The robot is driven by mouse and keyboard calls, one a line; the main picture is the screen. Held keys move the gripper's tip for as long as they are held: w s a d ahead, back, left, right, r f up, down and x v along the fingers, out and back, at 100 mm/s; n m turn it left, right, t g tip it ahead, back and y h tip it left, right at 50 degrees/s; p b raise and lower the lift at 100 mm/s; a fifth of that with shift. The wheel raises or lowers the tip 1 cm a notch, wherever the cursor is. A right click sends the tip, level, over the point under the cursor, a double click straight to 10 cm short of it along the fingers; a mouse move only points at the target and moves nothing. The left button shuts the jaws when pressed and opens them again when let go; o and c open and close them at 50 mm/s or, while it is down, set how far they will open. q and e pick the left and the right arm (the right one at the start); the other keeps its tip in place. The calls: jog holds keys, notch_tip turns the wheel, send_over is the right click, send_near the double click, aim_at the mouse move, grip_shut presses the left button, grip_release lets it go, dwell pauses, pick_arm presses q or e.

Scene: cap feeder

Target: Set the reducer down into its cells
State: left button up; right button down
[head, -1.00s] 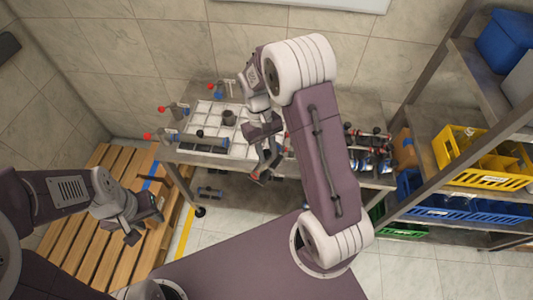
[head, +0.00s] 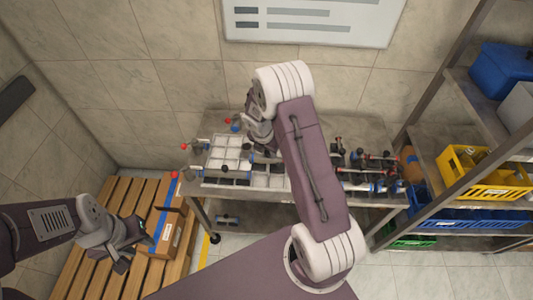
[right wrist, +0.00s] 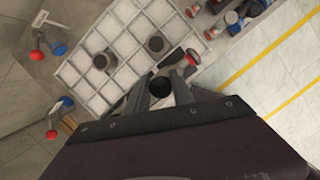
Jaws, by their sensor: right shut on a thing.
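The white gridded tray (head: 228,145) stands on the grey table, and its cells (right wrist: 128,43) show in the right wrist view. My right gripper (right wrist: 160,90) is shut on a dark round reducer (right wrist: 161,86), close to the tray's near edge in that view. How high it is held above the tray I cannot tell. Two dark grey round parts stand in cells, one farther left (right wrist: 105,60) and one ahead (right wrist: 156,43). In the head view my right arm hides most of the right gripper. My left gripper (head: 130,243) hangs over the slatted pallet, and its jaw opening is unclear.
A red-handled valve (right wrist: 190,59) lies by the tray edge near the held part. Several fittings with red and blue knobs stand beside the tray. The wooden pallet (head: 98,205) bears a cardboard box (head: 168,228). A shelf with a yellow crate (head: 485,178) stands at right.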

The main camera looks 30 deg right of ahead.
aim_at(266, 162)
jog(key=shift+f+b, duration=0.65)
jog(key=shift+b, duration=0.1)
jog(key=shift+f+b, duration=4.8)
jog(key=shift+f, duration=0.45)
jog(key=shift+f+b, duration=0.35)
jog(key=shift+f, duration=0.2)
jog(key=c, duration=1)
grip_release()
jog(key=shift+c, duration=0.2)
jog(key=p+v, duration=0.1)
jog(key=v, duration=0.8)
jog(key=shift+s+d, duration=0.1)
